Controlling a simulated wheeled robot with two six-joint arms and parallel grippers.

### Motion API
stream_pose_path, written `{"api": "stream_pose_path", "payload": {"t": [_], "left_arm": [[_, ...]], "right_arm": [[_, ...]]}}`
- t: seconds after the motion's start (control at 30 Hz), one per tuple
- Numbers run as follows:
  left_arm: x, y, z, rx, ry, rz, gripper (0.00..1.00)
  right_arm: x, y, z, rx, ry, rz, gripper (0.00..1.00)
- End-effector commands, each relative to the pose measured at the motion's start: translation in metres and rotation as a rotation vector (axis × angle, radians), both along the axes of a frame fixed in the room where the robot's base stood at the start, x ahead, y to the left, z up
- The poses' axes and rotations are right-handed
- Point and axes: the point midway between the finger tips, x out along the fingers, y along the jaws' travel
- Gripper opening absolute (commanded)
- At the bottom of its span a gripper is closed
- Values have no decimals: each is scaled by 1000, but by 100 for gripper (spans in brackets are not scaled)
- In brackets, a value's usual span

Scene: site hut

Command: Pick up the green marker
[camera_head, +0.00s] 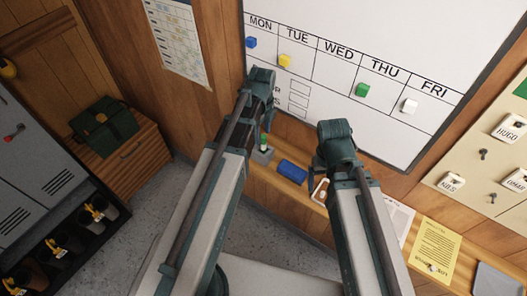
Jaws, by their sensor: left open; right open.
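The green marker (264,139) stands upright in a small grey holder (262,156) on the wooden ledge below the whiteboard. Only its upper part shows, with a green top and a pale section. My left gripper (265,82) is at the far end of the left arm, above the marker in the picture and apart from it. My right gripper (322,158) is at the far end of the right arm, to the right of the marker. Both are open and empty, though their fingers are largely hidden by my own arm parts.
A blue eraser-like block (293,171) lies on the ledge (267,174) right of the holder. The whiteboard (330,68) carries coloured magnets, including a green one (362,90). A key board (480,170) hangs at right.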

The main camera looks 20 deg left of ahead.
Motion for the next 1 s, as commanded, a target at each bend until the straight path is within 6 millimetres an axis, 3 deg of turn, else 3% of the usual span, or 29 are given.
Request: {"api": "stream_pose_path", "payload": {"t": [0.07,0.47,0.8,1.0], "left_arm": [[0,0,-13,0,0,0,62],[0,-1,-23,0,0,0,62],[0,-4,-63,0,0,0,62],[0,-4,-66,0,0,0,62]], "right_arm": [[0,0,-13,-1,0,2,90],[0,0,-23,-1,0,4,90],[0,0,-63,-1,0,2,90],[0,0,-66,-1,0,2,90]]}}
